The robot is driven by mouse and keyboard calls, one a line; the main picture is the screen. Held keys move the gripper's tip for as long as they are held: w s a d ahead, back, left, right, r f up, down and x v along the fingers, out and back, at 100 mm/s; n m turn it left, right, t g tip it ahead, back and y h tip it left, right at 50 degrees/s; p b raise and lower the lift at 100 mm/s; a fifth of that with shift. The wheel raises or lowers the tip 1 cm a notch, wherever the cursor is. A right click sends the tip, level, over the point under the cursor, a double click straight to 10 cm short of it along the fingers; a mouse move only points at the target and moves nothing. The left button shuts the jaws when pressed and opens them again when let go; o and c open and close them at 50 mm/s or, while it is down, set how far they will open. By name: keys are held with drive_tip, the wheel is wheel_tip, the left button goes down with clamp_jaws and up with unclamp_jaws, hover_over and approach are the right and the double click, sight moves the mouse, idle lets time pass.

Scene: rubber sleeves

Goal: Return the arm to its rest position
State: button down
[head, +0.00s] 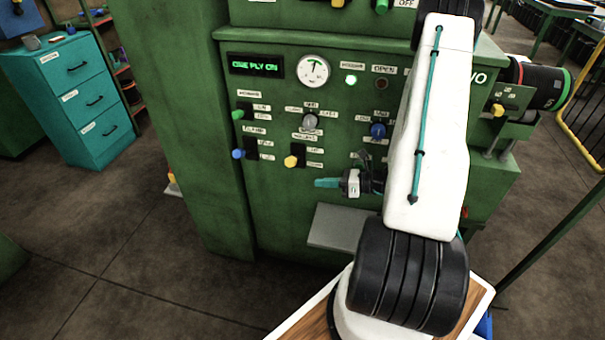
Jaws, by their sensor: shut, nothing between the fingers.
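My arm (432,130), white with black joints and a teal cable, rises from my base at the bottom and stands folded in front of the green machine. My gripper (322,183) is at the middle of the view, below the panel's knobs, with its teal fingers pointing left. The fingers are shut with nothing between them. The gripper appears apart from the panel, though the exact gap is hard to judge. Part of the panel is hidden behind my arm.
The green machine (215,150) fills the middle, with a lit display (256,66), a round gauge (313,71) and several knobs. A grey plate (338,228) juts out below my gripper. A teal drawer cabinet (85,98) stands left. Open floor (110,235) lies at lower left.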

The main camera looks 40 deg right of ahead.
drive_tip(key=shift+s+d, duration=0.1)
drive_tip(key=shift+s, duration=0.05)
drive_tip(key=s+a+r+n+g+h, duration=0.3)
drive_tip(key=s+a+r+n, duration=0.2)
drive_tip(key=r+n, duration=0.6)
drive_tip(key=s+a+r+n+g+h, duration=0.3)
drive_tip(key=s+a+r+n, duration=0.3)
drive_tip(key=a+r+n, duration=0.4)
drive_tip(key=s+a+r+n+g+h, duration=0.4)
drive_tip(key=s+a+r+n+g, duration=0.1)
drive_tip(key=r+n, duration=0.6)
drive_tip(key=s+a, duration=0.1)
drive_tip(key=a, duration=0.1)
drive_tip(key=shift+a+r+n, duration=0.3)
drive_tip(key=shift+r, duration=0.1)
